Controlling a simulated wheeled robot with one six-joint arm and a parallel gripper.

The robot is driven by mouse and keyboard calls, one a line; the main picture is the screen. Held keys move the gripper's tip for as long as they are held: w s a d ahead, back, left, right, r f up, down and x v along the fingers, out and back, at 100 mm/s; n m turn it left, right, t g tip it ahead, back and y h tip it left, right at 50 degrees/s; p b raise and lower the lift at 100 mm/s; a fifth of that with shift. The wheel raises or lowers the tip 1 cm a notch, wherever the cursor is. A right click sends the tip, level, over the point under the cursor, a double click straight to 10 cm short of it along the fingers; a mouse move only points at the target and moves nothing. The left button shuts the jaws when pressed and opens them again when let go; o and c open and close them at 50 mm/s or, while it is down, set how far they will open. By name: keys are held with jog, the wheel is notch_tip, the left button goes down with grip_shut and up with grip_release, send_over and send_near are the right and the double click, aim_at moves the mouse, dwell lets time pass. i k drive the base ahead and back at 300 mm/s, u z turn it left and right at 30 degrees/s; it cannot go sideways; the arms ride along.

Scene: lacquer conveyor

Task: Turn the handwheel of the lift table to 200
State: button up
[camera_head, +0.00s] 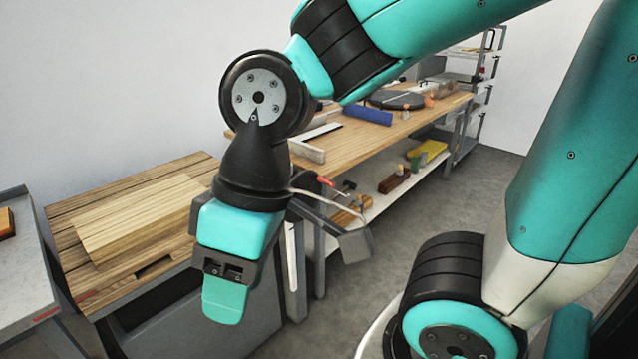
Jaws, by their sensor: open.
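My gripper (224,303) hangs pointing down in the left half of the view, its jaws open; one teal finger shows and nothing is seen held. Behind it on the left is a low grey stand with a wooden top (72,222), which may be the lift table. My gripper is in front of its right side and covers part of it. No handwheel and no scale or number can be made out; the stand's front is partly hidden by my gripper and cut off by the lower frame edge.
A thick wooden board (135,215) lies on the wooden top. A grey bench (25,270) stands at the left edge. A long workbench (425,117) behind carries a blue roll (368,114) and a dark disc (397,99). A shelf rack (468,125) stands beyond. Grey floor (400,225) is open at right.

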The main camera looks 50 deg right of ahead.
aim_at(307, 181)
jog(key=z, duration=1)
jog(key=i, duration=0.8)
jog(key=u, duration=0.85)
